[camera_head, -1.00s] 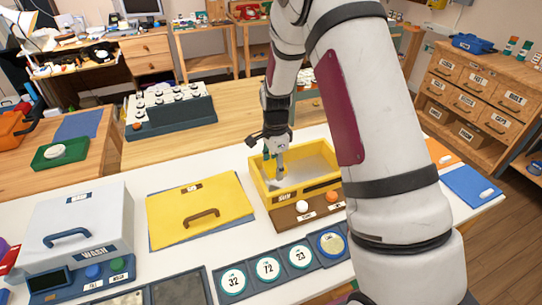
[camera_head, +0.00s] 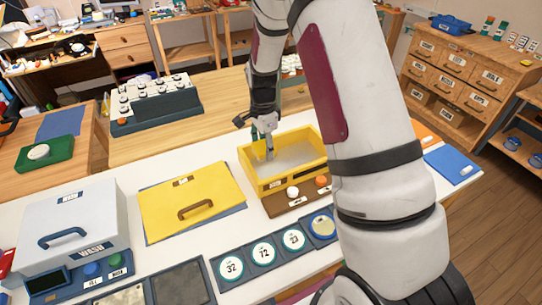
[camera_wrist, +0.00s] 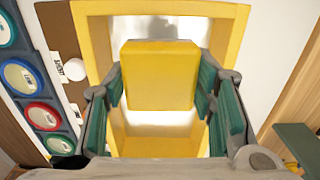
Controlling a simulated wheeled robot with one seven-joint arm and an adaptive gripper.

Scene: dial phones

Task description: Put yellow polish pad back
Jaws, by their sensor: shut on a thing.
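The yellow polish pad (camera_wrist: 160,75) is a square block held between the green-padded fingers of my gripper (camera_wrist: 160,88) in the wrist view. Behind it is the open yellow bin (camera_wrist: 90,45) with a pale, shiny floor. In the head view, my gripper (camera_head: 268,150) is at the left part of the same yellow bin (camera_head: 292,182), by its back left corner. The pad cannot be made out there. The yellow lid (camera_head: 175,195) with a brown handle lies flat to the left of the bin.
A white wash box (camera_head: 75,225) stands at the left. A row of numbered discs in a dark tray (camera_head: 245,270) lies in front of the bin. White and orange knobs sit on the bin's brown front panel (camera_head: 305,202). A blue mat (camera_head: 450,163) lies to the right.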

